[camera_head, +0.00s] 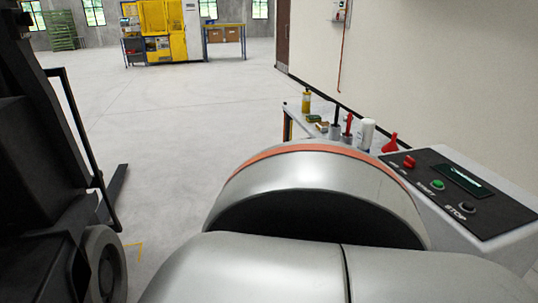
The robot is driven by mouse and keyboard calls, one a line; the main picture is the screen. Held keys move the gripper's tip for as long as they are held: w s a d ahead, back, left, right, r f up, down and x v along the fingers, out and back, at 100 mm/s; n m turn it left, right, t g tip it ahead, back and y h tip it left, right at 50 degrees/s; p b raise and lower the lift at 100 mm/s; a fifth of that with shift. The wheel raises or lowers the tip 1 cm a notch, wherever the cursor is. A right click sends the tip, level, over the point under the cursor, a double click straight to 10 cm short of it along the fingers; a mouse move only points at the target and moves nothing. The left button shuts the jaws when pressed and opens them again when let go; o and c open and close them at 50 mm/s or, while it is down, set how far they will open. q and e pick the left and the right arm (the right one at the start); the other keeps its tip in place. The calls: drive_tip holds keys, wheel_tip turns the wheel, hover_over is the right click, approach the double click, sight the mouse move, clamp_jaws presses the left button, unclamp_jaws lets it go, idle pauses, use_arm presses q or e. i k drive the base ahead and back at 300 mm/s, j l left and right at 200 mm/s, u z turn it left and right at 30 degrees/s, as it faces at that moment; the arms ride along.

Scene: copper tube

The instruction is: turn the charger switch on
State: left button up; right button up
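The charger (514,248) is a light grey box at the right, with a black sloping panel (487,212) on top. A red switch (409,161) sits at the panel's far left corner; I cannot tell its position. Nearer to me are a green button (438,185) and a black button (467,207) by the word STOP. A dark green display (461,181) lies beside them. Large silver arm parts of mine fill the lower middle and hide the charger's left side. Neither gripper shows, so I cannot tell where they are relative to the switch.
A cart (297,112) holding bottles and tools stands behind my arm, along the pale wall (430,70). A black forklift-like vehicle (40,180) stands close at the left. The floor (190,130) between is clear. A yellow machine (160,30) stands far back.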

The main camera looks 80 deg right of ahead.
sight(409, 163)
drive_tip(key=k+j+z, duration=0.1)
drive_tip(key=z, duration=0.3)
drive_tip(key=k+j+z, duration=0.1)
drive_tip(key=j+z, duration=0.15)
drive_tip(key=z, duration=0.2)
drive_tip(key=k+j+z, duration=0.1)
drive_tip(key=z, duration=0.3)
drive_tip(key=l+z, duration=0.1)
drive_tip(key=z, duration=0.3)
drive_tip(key=i+z, duration=0.1)
drive_tip(key=z, duration=0.3)
drive_tip(key=i+z, duration=0.1)
drive_tip(key=z, duration=0.3)
drive_tip(key=i+z, duration=0.1)
drive_tip(key=z, duration=0.3)
drive_tip(key=j+z, duration=0.1)
drive_tip(key=z, duration=0.25)
drive_tip(key=i+j+z, duration=0.1)
drive_tip(key=z, duration=0.3)
drive_tip(key=j+z, duration=0.1)
drive_tip(key=z, duration=0.25)
drive_tip(key=i+j+z, duration=0.1)
drive_tip(key=j, duration=0.2)
drive_tip(key=i+j+z, duration=0.25)
drive_tip(key=j, duration=0.4)
drive_tip(key=i+j+z, duration=0.25)
drive_tip(key=j+z, duration=0.3)
drive_tip(key=j, duration=0.65)
drive_tip(key=j+z, duration=0.45)
drive_tip(key=j, duration=0.6)
